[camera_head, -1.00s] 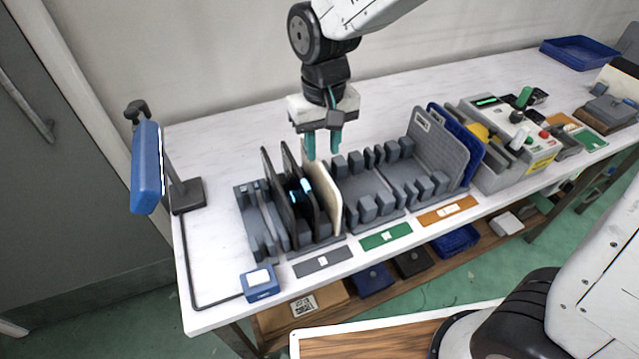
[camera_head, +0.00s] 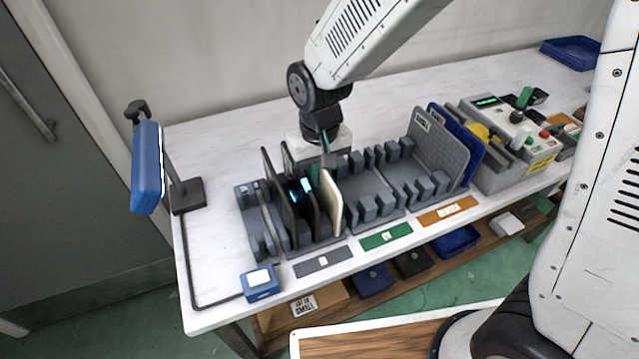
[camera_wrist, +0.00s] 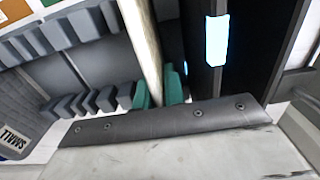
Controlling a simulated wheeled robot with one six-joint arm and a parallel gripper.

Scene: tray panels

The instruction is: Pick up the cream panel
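The cream panel (camera_head: 331,206) stands upright in the left grey rack, right of the dark panels. My gripper (camera_head: 320,165) is over its upper back end. In the wrist view the teal fingertips (camera_wrist: 160,92) are on either side of the cream panel (camera_wrist: 143,38). The gap between them is narrow and the panel fills it, so the gripper looks shut on it. The panel's lower edge is hidden in the rack.
Dark panels (camera_head: 277,208) with lit cyan marks stand close left of the cream panel. The middle rack (camera_head: 362,190) is empty. A grey panel (camera_head: 440,150) and a blue panel (camera_head: 466,140) stand at right. A blue screen (camera_head: 147,168) is at the left end.

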